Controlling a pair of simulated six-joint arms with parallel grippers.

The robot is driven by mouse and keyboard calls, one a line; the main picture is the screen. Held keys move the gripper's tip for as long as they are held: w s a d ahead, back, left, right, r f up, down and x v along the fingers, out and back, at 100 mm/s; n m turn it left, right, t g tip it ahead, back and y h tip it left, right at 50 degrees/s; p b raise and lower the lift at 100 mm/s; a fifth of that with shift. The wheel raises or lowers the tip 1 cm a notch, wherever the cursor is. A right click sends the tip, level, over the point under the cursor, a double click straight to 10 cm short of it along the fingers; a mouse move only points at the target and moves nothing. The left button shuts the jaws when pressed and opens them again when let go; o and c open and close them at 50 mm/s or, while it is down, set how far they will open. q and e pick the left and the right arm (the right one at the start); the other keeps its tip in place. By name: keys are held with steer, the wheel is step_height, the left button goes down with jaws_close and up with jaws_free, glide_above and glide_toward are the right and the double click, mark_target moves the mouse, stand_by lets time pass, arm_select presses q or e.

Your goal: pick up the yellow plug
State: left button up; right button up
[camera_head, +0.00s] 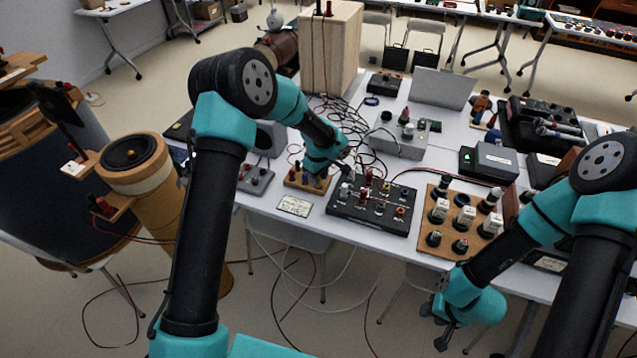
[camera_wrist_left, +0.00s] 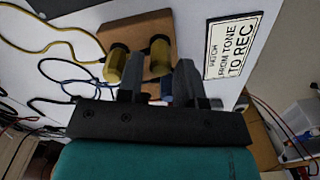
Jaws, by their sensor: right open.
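Two yellow plugs show in the left wrist view: one yellow plug (camera_wrist_left: 160,57) appears between the fingertips, the other yellow plug (camera_wrist_left: 116,64) is beside the left finger. Both are at a small wooden board (camera_wrist_left: 150,30). A blue part (camera_wrist_left: 167,86) shows lower between the fingers. My left gripper (camera_wrist_left: 158,75) has its fingers apart; whether they touch the plug is unclear. In the head view my left gripper (camera_head: 320,175) is low over the wooden board (camera_head: 297,183) and hides part of it. My right gripper (camera_head: 438,326) is open and empty, beyond the table's front edge.
A label card (camera_head: 294,206) lies in front of the board. A black panel with knobs and jacks (camera_head: 340,211) stands right of it, and a wooden board with several connectors (camera_head: 447,240) further right. Loose cables (camera_head: 345,120) lie behind. A tall wooden box (camera_head: 328,60) stands at the back.

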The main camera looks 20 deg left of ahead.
arm_select(q)
step_height(320, 180, down, 2)
steer(key=shift+f, duration=0.1)
stand_by(0.4)
jaws_close()
